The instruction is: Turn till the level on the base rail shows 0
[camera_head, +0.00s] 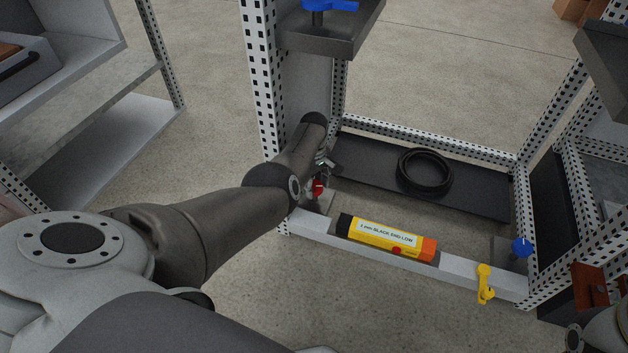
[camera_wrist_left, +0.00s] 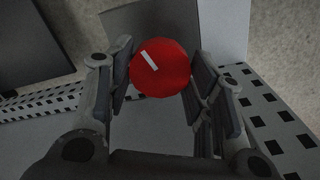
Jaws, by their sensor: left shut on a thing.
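The level (camera_head: 388,240) lies on the white base rail (camera_head: 458,268). It is yellow with a black left end and an orange right end, and its label reads "2 mm BLACK END LOW". A red knob (camera_head: 318,187) stands near the rail's left end. In the left wrist view the red knob (camera_wrist_left: 160,68) carries a white mark tilted to the upper left. My left gripper (camera_head: 324,166) reaches down to the red knob. Its fingers (camera_wrist_left: 160,85) are shut on the knob from both sides. My right gripper's fingers do not show.
A blue knob (camera_head: 521,246) and a yellow handle (camera_head: 484,283) are at the rail's right end. A black cable coil (camera_head: 425,190) lies on the dark panel behind the rail. Perforated posts (camera_head: 262,85) flank the bay. A shelf with a blue part (camera_head: 330,6) overhangs the left side.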

